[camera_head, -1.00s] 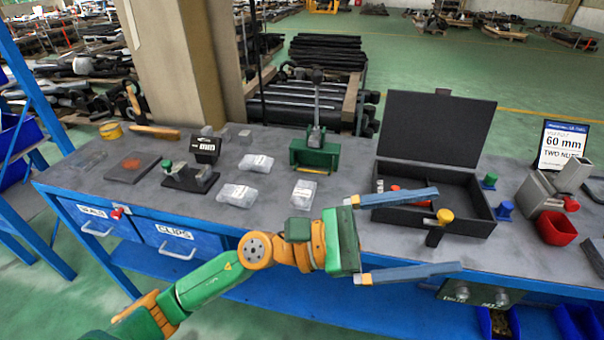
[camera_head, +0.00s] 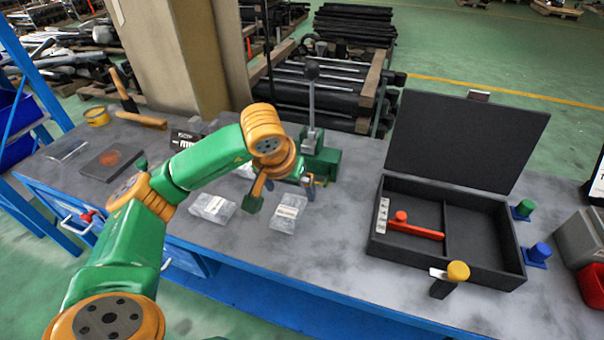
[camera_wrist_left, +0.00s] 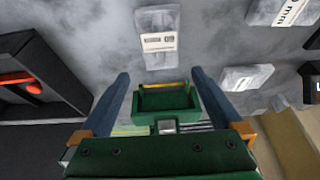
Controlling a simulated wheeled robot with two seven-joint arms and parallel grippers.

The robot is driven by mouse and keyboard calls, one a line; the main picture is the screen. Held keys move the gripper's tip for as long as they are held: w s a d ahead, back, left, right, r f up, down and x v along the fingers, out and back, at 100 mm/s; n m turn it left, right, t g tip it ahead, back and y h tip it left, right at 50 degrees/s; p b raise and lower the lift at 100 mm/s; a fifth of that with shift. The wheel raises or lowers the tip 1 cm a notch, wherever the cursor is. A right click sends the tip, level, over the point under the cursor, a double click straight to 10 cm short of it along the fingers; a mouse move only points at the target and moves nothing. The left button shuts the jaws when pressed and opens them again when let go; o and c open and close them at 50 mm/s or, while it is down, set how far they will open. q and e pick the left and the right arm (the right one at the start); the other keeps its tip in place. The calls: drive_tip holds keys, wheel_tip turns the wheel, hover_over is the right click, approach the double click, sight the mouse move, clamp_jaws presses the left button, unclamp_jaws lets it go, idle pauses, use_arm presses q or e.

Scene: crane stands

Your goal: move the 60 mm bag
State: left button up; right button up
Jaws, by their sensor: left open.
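Three clear bags with white labels lie on the grey bench top: one at the front left (camera_head: 213,207), one at the front right (camera_head: 287,212), and one behind them (camera_head: 245,171), partly hidden by my left arm. The label sizes are too small to read for certain, so I cannot tell which is the 60 mm bag. In the left wrist view, one bag (camera_wrist_left: 157,50) lies just beyond the fingertips, with others at upper right. My left gripper (camera_wrist_left: 161,74) is open and empty, its fingers either side of the green fixture (camera_wrist_left: 165,103). It points down near the right bag in the head view.
An open black case (camera_head: 480,235) with a red tool (camera_head: 415,228) stands at the right. A green fixture with a lever (camera_head: 322,160) stands behind the bags. Blue and green knobs are right of the case. Bench between bags and case is clear.

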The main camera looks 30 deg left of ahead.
sight(291, 204)
use_arm(q)
drive_tip(key=s, duration=0.1)
drive_tip(key=s+r, duration=0.1)
drive_tip(key=shift+s+d, duration=0.1)
drive_tip(key=shift+s, duration=0.25)
drive_tip(key=x, duration=0.3)
drive_tip(key=p+x, duration=0.1)
drive_tip(key=x, duration=0.2)
drive_tip(key=shift+w, duration=0.45)
drive_tip(key=shift+w+f, duration=0.1)
drive_tip(key=shift+f, duration=0.45)
drive_tip(key=shift+w+f, duration=0.1)
use_arm(e)
drive_tip(key=shift+s+r, duration=0.6)
drive_tip(key=shift+s, duration=0.35)
use_arm(q)
clamp_jaws()
